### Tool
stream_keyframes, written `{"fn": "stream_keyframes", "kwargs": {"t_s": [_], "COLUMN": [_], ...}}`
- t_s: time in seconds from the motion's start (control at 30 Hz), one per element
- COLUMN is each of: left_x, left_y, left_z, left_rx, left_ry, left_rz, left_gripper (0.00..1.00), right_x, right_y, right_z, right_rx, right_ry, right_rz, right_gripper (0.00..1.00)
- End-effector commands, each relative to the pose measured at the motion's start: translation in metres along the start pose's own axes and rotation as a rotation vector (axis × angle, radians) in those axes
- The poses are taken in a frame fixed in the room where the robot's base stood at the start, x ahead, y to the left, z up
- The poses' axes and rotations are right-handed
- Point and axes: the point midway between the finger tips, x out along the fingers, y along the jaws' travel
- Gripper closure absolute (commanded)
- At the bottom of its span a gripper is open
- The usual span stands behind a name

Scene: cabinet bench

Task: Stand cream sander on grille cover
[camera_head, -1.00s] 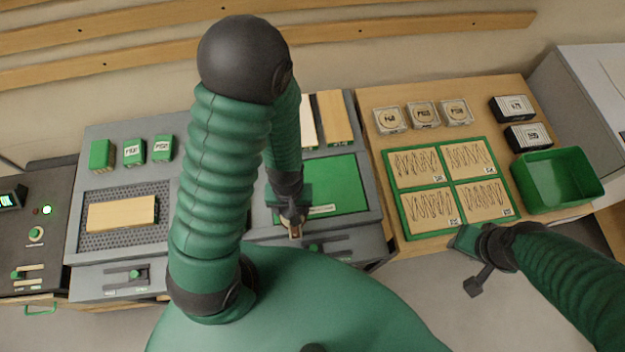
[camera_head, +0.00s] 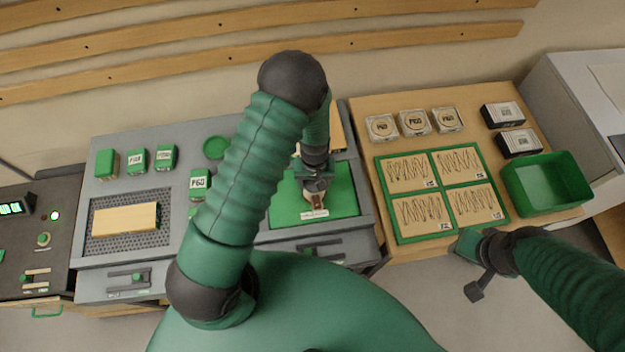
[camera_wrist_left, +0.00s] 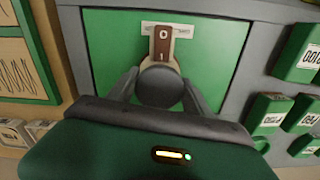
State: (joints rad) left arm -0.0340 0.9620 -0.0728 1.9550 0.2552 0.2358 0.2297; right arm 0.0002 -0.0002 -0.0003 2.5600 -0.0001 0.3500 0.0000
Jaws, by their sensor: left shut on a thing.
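The cream sander (camera_head: 312,187) is in my left gripper (camera_head: 316,178), above or on the green mat (camera_head: 345,207) right of the grey bench's middle. In the left wrist view the sander (camera_wrist_left: 163,33) shows a brown strip marked 0 and 1 and a dark round knob between the fingers. I cannot tell whether its base touches the mat. The dark grille cover (camera_head: 130,197) is at the bench's left, with a wooden block (camera_head: 125,219) lying on it. My right gripper (camera_head: 474,268) hangs near the wooden bench's front edge; its jaw opening is unclear.
Green boxes (camera_head: 137,160) stand behind the grille. A P60 box (camera_head: 200,184) stands between grille and mat, partly beside my left arm. A green tray (camera_head: 441,191) of sanding sheets and an empty green bin (camera_head: 548,184) are at right.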

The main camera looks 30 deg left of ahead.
Motion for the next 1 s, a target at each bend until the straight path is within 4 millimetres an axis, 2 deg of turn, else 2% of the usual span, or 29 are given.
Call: {"fn": "stream_keyframes", "kwargs": {"t_s": [0.3,0.33,0.47,0.5,0.87,1.0], "left_x": [0.007,0.007,0.006,0.005,0.002,-0.014], "left_y": [-0.009,-0.009,-0.007,-0.006,-0.003,-0.004], "left_z": [-0.006,-0.005,-0.004,-0.003,-0.002,-0.004], "left_rx": [-0.005,-0.005,-0.004,-0.003,-0.003,-0.003], "left_ry": [-0.003,-0.004,-0.003,-0.002,0.000,0.002], "left_rz": [0.009,0.009,0.006,0.005,0.002,0.006], "left_gripper": [0.93,0.39,0.22,0.20,0.20,0.20], "right_x": [0.001,0.001,0.000,0.000,-0.001,0.006], "right_y": [0.000,0.000,0.000,0.000,0.000,0.000], "right_z": [0.000,0.000,0.000,0.000,0.000,0.002], "right_rx": [0.000,0.000,-0.001,-0.001,0.000,0.000], "right_ry": [0.000,0.000,0.000,0.000,0.000,0.000], "right_rz": [0.000,0.000,0.000,0.000,0.000,0.000], "right_gripper": [0.64,0.64,0.64,0.64,0.64,0.64]}}
